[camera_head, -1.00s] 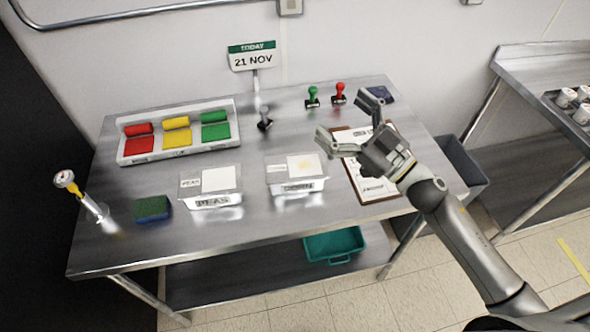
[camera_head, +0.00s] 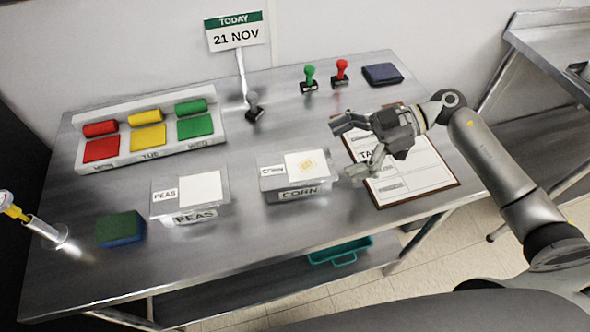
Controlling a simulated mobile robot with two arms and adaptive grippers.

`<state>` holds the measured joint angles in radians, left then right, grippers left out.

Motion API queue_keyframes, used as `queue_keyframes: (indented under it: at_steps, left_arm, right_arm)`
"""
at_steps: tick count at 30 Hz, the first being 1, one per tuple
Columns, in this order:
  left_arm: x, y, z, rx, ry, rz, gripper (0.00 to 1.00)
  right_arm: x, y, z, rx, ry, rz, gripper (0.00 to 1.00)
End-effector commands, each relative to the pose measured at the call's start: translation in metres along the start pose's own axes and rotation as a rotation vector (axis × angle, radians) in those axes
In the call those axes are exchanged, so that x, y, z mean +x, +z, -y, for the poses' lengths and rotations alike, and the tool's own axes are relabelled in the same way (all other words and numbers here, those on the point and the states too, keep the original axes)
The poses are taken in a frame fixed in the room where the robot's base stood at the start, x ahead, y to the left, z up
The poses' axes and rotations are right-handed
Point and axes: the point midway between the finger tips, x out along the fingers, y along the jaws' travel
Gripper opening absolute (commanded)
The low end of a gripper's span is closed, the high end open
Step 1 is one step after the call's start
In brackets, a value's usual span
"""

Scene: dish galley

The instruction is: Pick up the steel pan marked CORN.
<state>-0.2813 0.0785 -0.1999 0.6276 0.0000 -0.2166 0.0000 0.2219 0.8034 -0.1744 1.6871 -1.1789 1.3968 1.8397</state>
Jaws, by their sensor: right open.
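The steel pan marked CORN (camera_head: 296,187) stands on the steel table, with a label on its front and labels on its lid. My right gripper (camera_head: 342,148) is open and empty. It is to the right of the CORN pan, over the clipboard, with its fingers pointing left toward the pan. It appears apart from the pan. A similar pan marked PEAS (camera_head: 190,207) stands to the left of the CORN pan. My left gripper is not in view.
A clipboard (camera_head: 425,175) lies under my right gripper. Behind are green (camera_head: 309,78) and red (camera_head: 341,72) stamps, a dark pad (camera_head: 383,74), a date sign (camera_head: 236,33) and a label tray (camera_head: 150,157). A sponge (camera_head: 121,229) lies left. A teal bin (camera_head: 340,251) sits below.

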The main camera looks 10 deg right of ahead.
Motion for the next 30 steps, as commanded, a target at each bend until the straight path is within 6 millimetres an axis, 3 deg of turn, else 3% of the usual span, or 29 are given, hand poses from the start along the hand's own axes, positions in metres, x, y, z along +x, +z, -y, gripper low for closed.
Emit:
queue_keyframes:
  at_steps: [3, 7, 11, 18, 22, 30]
  left_arm:
    - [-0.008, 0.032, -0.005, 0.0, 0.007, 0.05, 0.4]
    - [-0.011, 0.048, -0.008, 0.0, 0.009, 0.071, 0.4]
    - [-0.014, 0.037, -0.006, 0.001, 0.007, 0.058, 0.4]
    - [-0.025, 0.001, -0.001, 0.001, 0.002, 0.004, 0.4]
    - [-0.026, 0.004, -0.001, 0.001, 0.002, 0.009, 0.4]
    - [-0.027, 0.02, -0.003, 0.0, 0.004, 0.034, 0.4]
  right_arm:
    - [0.018, -0.003, 0.0, 0.0, 0.0, -0.005, 1.0]
    - [0.029, -0.002, 0.0, 0.0, 0.001, -0.003, 1.0]
    - [0.038, -0.003, 0.0, 0.0, 0.0, -0.006, 1.0]
    - [0.07, -0.004, 0.0, 0.001, 0.0, -0.007, 1.0]
    - [0.081, -0.003, -0.001, 0.0, 0.002, -0.004, 1.0]
    - [0.083, -0.002, -0.001, -0.001, 0.002, -0.002, 0.97]
